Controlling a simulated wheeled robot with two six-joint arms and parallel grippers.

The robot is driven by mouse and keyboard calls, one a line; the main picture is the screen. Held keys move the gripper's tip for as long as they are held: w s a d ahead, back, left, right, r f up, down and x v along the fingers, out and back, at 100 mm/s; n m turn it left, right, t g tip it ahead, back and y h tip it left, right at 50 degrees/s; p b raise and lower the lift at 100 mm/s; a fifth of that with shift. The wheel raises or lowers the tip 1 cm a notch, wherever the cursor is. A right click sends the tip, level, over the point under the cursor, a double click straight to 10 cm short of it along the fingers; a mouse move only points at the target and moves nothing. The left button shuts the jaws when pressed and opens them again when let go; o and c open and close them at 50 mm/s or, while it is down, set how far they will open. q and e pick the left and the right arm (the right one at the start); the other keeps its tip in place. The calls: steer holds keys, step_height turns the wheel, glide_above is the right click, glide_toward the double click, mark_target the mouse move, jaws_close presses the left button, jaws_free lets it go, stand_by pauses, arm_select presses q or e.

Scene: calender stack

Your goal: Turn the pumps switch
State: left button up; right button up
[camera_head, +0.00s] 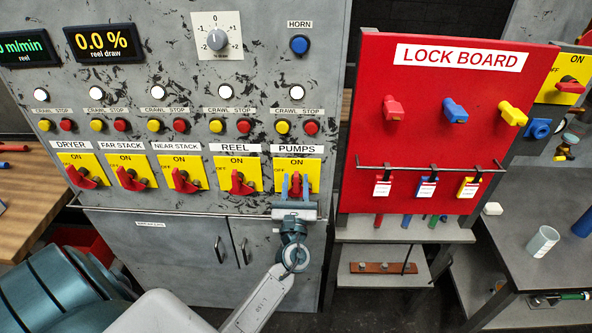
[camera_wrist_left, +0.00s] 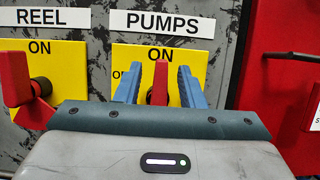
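The PUMPS switch (camera_head: 296,183) is a red handle on a yellow plate at the right end of the switch row on the grey cabinet. In the left wrist view the red handle (camera_wrist_left: 160,84) stands upright below the word ON. My left gripper (camera_head: 296,192) is at this switch. In the left wrist view its two blue fingers (camera_wrist_left: 158,88) stand on either side of the handle, with yellow plate showing between handle and each finger. The gripper is open around the handle. The handle's lower part is hidden by the gripper body. My right gripper is not in view.
The REEL switch (camera_head: 238,181) is close on the left, its red handle sticking out. A thin rail (camera_head: 180,212) runs below the switches. Stop buttons (camera_head: 311,128) sit above.

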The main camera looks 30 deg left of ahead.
arm_select(q)
steer(key=shift+x, duration=0.95)
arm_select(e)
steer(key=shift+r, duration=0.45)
arm_select(q)
steer(key=shift+c, duration=0.5)
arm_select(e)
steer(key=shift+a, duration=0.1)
arm_select(q)
jaws_close()
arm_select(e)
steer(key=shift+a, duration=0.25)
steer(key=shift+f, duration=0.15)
